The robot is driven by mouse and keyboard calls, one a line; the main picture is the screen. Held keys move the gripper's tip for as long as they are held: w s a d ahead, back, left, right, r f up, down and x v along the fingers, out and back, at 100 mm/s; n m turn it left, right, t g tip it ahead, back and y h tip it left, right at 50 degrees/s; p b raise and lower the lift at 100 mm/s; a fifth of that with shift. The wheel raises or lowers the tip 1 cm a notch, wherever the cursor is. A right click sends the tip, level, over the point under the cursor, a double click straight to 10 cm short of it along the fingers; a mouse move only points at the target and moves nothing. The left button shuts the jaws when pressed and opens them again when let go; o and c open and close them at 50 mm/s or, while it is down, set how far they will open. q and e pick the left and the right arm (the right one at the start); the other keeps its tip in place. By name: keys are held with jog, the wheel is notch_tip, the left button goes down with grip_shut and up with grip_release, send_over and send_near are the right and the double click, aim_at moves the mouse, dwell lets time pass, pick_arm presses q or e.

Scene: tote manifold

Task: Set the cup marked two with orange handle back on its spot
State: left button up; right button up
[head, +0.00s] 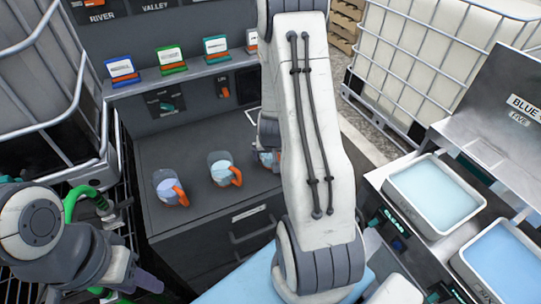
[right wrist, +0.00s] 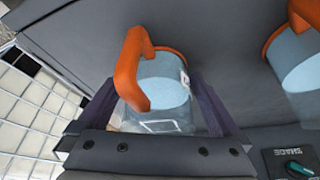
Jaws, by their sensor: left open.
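In the right wrist view a clear cup with an orange handle (right wrist: 155,80) stands between the two fingers of my right gripper (right wrist: 160,110), which look closed against its sides. Its pale mark is too small to read. In the head view this cup (head: 265,158) is mostly hidden behind my right arm. A white outlined square (head: 253,114) shows on the dark counter behind it, partly hidden by the arm. My left gripper (head: 125,288) is open and empty at the lower left, away from the cups.
Two similar orange-handled cups, a left one (head: 167,188) and a middle one (head: 221,170), stand on the dark counter (head: 190,225). Coloured cards (head: 171,58) line the ledge above. A tray of blue liquid (head: 437,195) is at right. Wire-caged tanks (head: 435,50) flank the station.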

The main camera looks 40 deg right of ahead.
jog(key=shift+r, duration=0.5)
jog(key=p+v, duration=0.6)
jog(key=v, duration=0.5)
jog(key=a+r+n+y, duration=0.2)
jog(key=a+r+n, duration=0.1)
jog(key=a, duration=0.8)
jog(key=a+r+n+y, duration=0.2)
jog(key=a+r+n, duration=0.2)
jog(key=a, duration=0.6)
jog(key=s+a+r+n+g, duration=0.2)
jog(key=s+a, duration=0.3)
jog(key=s, duration=0.3)
jog(key=s+a+r+n+g, duration=0.1)
jog(key=s+a+r+n, duration=0.3)
jog(key=s, duration=0.5)
jog(key=shift+a+n+g, duration=0.4)
jog(key=shift+n, duration=0.3)
